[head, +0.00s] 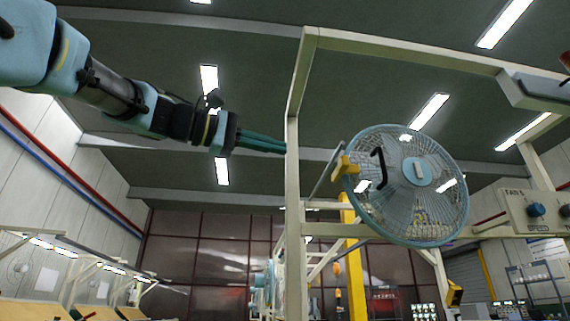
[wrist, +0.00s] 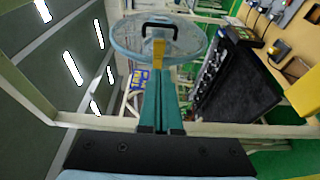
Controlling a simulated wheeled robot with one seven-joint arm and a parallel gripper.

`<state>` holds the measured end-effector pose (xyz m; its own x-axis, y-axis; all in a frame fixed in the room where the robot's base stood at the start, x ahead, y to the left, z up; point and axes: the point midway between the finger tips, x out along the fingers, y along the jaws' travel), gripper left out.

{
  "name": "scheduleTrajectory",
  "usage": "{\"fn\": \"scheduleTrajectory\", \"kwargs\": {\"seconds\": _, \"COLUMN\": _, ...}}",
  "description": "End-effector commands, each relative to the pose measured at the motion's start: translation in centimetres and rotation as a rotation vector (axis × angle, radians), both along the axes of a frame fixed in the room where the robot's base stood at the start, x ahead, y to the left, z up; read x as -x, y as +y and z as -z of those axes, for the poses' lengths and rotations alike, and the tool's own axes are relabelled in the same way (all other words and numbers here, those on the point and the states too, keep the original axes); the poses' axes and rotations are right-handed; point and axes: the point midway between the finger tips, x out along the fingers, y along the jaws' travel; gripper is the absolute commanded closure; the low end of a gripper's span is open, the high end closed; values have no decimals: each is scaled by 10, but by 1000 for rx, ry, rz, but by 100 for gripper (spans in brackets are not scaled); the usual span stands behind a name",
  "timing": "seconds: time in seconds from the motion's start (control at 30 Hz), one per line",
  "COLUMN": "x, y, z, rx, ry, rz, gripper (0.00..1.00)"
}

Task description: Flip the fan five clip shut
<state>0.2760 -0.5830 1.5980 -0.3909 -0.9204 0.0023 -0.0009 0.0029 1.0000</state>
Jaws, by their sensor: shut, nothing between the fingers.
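The fan (head: 418,185) has a round wire guard with a pale blue rim and hangs in a cream frame, right of centre in the head view. A yellow clip (head: 346,166) sits at its left rim, and a black handle (head: 379,168) stands on the guard. My gripper (head: 282,148) is shut and empty, left of the fan and apart from the clip in the head view. In the wrist view my fingers (wrist: 162,74) point at the yellow clip (wrist: 158,48), which lies just beyond the tips. I cannot tell whether the clip is open.
A cream upright post (head: 293,220) stands near my fingertips. A dark box (wrist: 232,90) and a bench lie right in the wrist view. Open air lies below my arm.

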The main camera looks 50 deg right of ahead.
Motion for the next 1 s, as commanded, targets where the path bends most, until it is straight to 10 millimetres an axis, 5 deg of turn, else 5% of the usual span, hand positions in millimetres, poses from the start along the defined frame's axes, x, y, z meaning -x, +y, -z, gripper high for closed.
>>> {"fn": "scheduleTrajectory", "kwargs": {"seconds": 0.3, "x": 3, "y": 27, "z": 0, "rx": 0, "ry": 0, "rz": 1, "gripper": 100}}
{"fn": "scheduleTrajectory", "kwargs": {"seconds": 1.0, "x": -8, "y": 24, "z": 8, "rx": -17, "ry": 2, "rz": -25, "gripper": 100}}
